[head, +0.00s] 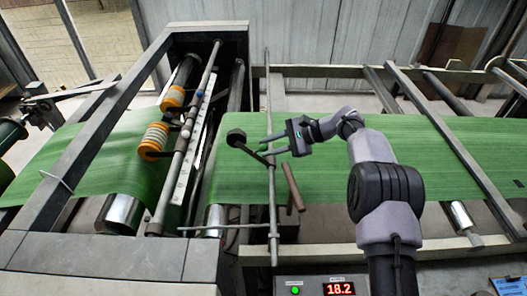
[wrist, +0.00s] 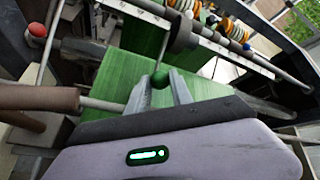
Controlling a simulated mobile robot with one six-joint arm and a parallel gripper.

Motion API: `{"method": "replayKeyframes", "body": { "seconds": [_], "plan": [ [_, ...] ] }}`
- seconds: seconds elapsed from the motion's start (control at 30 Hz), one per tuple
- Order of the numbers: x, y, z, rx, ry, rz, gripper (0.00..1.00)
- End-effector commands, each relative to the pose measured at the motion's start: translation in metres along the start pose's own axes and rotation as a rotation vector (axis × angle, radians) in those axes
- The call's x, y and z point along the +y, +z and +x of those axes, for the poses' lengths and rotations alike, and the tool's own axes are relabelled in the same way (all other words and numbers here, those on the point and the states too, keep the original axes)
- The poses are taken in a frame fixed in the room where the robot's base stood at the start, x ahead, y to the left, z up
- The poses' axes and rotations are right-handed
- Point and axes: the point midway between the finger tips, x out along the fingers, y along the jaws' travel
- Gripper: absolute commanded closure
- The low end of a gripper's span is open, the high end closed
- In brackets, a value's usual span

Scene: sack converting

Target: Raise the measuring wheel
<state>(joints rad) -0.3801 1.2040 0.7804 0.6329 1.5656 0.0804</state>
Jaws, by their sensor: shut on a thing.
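The measuring wheel (head: 236,138) is a dark round wheel on a thin arm, over the green sack web (head: 330,150) in the head view. I cannot tell whether it touches the web. In the wrist view, a dark wheel (wrist: 183,36) shows above my fingers. My gripper (head: 263,146) reaches in from the right beside the wheel's arm. The far side of the knob is hidden.
A thin upright bar (head: 269,90) stands close to my gripper, with a brown cylinder (head: 293,187) just below. Orange-ringed rollers (head: 157,140) and the machine frame (head: 110,262) lie left. A panel display (head: 339,288) reads 18.2, beside a lit green button (head: 295,290).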

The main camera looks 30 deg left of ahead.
Motion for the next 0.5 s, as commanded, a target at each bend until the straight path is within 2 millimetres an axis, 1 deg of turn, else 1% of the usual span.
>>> {"method": "replayKeyframes", "body": {
  "seconds": [0.2, 0.5],
  "plan": [
    [0.0006, -0.0035, -0.0057, -0.054, -0.039, 0.010, 1.00],
    [0.0002, -0.0034, -0.0084, -0.076, -0.053, 0.016, 1.00]
  ]
}}
